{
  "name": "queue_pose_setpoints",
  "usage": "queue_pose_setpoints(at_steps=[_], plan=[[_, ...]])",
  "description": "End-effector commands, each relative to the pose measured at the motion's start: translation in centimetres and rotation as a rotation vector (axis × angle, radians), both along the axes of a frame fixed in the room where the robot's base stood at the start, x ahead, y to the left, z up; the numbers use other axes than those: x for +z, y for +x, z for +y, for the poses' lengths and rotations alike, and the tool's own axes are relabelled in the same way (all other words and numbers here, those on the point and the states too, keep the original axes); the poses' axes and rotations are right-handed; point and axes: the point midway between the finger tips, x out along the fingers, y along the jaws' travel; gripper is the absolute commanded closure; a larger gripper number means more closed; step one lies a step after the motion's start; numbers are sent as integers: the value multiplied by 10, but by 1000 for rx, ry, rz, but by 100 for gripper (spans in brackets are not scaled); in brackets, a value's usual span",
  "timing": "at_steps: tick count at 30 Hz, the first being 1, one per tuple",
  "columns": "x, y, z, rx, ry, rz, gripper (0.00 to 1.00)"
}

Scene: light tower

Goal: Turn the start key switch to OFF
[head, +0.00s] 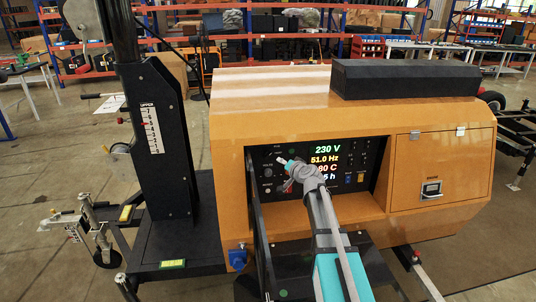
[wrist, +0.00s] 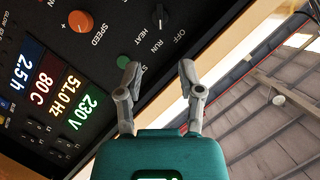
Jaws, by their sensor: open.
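The start key switch (wrist: 160,17) is a small silver key at the top of the wrist view, on the black control panel (wrist: 110,15). In the head view my gripper (head: 284,163) is in front of the panel's left part, and I cannot make out the key there.
An orange SPEED knob (wrist: 80,21) and a green round control (wrist: 123,62), partly behind a finger, are near. A lit display (head: 325,161) shows 230 V and 51.0 Hz. The orange generator housing (head: 270,95) surrounds the panel. A black mast (head: 155,150) stands to the left.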

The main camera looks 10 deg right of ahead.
Motion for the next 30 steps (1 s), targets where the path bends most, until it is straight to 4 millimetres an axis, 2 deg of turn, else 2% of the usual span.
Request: queue_pose_setpoints(at_steps=[11, 17, 23, 30], plan=[[0, 1, 0, -2, 2, -2, 51], [-3, 9, 2, -1, 1, -2, 51], [-9, 28, 8, 0, 2, -2, 51], [-19, 61, 18, 1, 1, -1, 51]])
